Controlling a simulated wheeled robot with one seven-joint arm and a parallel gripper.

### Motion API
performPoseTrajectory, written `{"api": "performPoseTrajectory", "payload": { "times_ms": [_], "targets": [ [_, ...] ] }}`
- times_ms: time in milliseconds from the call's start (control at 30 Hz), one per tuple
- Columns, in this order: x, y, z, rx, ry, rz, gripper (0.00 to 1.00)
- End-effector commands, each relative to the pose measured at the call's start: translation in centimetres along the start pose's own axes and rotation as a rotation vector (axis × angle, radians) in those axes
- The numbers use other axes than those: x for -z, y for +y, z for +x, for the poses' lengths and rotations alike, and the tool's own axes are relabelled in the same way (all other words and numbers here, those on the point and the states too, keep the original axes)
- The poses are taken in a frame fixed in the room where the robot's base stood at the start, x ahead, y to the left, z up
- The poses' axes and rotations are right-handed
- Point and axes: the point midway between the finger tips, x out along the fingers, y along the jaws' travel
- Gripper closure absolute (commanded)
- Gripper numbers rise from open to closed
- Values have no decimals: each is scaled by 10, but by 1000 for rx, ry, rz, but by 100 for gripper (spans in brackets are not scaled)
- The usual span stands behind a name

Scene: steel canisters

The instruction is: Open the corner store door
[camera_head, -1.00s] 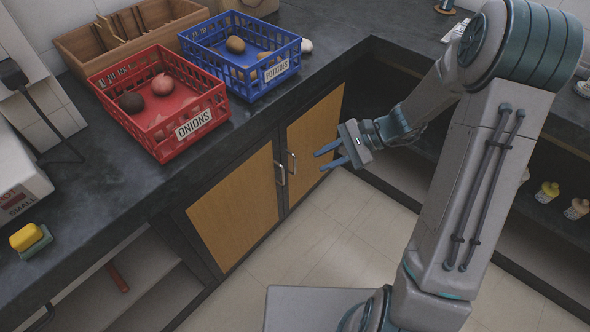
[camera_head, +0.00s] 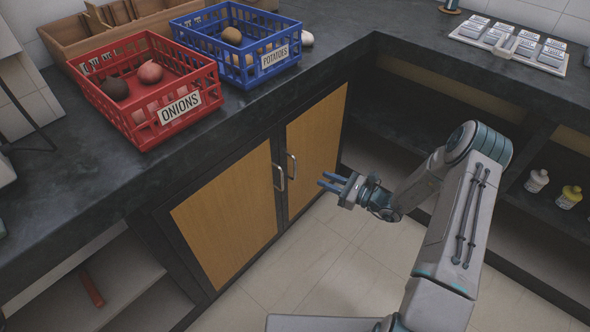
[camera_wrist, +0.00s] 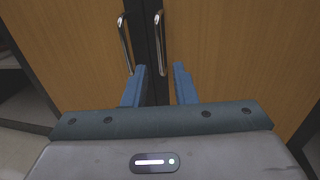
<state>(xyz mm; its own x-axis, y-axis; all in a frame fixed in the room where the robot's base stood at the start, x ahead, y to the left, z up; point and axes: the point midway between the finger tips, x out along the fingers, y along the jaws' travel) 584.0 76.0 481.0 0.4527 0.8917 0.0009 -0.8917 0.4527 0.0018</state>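The corner store has two wooden doors in dark frames under the counter, a left door (camera_head: 228,215) and a right door (camera_head: 318,150), both shut. Each has a vertical metal bar handle near the middle seam: the left handle (camera_head: 279,177) and the right handle (camera_head: 292,165). My gripper (camera_head: 326,181) is in front of the right door, fingers pointing at the handles, open and empty. In the wrist view the blue fingers (camera_wrist: 160,82) are apart, below the left handle (camera_wrist: 125,44) and the right handle (camera_wrist: 159,42), touching neither.
A red onions crate (camera_head: 195,90) and a blue potatoes crate (camera_head: 291,38) stand on the counter above the doors. Open shelves lie right of the doors, with bottles (camera_head: 553,190) at far right. The tiled floor (camera_head: 265,285) before the doors is clear.

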Motion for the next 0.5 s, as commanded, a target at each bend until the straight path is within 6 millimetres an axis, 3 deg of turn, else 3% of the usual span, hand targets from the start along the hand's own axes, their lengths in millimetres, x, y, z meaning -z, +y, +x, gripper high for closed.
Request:
{"api": "performPoseTrajectory", "payload": {
  "times_ms": [300,500],
  "targets": [
    [2,2,69,-8,-1,-3,75],
    [1,2,103,-6,0,-3,75]
  ]
}}
